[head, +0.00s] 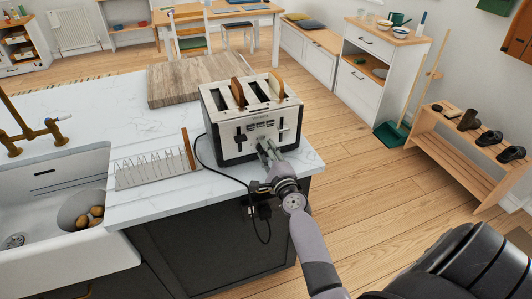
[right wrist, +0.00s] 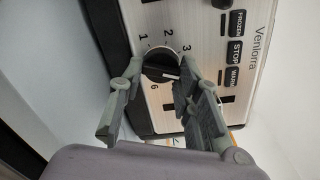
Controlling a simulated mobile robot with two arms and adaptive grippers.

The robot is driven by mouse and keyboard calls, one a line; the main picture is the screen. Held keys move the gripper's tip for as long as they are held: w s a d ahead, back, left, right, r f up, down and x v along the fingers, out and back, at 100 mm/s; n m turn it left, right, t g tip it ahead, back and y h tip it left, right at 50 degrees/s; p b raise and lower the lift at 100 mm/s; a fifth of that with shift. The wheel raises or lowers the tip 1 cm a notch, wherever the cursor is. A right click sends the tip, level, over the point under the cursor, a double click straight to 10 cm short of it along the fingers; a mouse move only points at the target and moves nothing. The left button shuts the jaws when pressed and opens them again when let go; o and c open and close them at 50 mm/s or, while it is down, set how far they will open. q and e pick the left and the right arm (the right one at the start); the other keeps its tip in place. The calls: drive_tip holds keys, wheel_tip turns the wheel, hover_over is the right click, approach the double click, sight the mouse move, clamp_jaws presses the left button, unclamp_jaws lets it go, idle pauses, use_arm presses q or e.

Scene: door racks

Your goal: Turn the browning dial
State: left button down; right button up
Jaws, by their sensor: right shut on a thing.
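The toaster (head: 235,145) is a silver and black box with several slots and bread in some of them, on the white counter. In the right wrist view, its round black browning dial (right wrist: 158,66) has a white mark that points to the picture's right, toward the right finger. The numbers 1, 2, 3 and 6 show around it; the others are hidden by the fingers. My right gripper (head: 265,152) is at the toaster's front, its fingers shut on the dial from both sides. In the head view the gripper covers the dial. My left gripper is not in view.
A wooden board (head: 180,90) lies behind the toaster. A wire rack (head: 150,170) stands to its left, beside the sink (head: 50,225). A black cord (head: 210,172) loops from the toaster over the counter's front edge.

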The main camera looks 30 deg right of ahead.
drive_tip(key=shift+f, duration=0.1)
drive_tip(key=o, duration=1.2)
drive_tip(key=shift+c, duration=0.2)
drive_tip(key=shift+s, duration=0.1)
drive_tip(key=v, duration=1.2)
drive_tip(key=shift+f, duration=0.1)
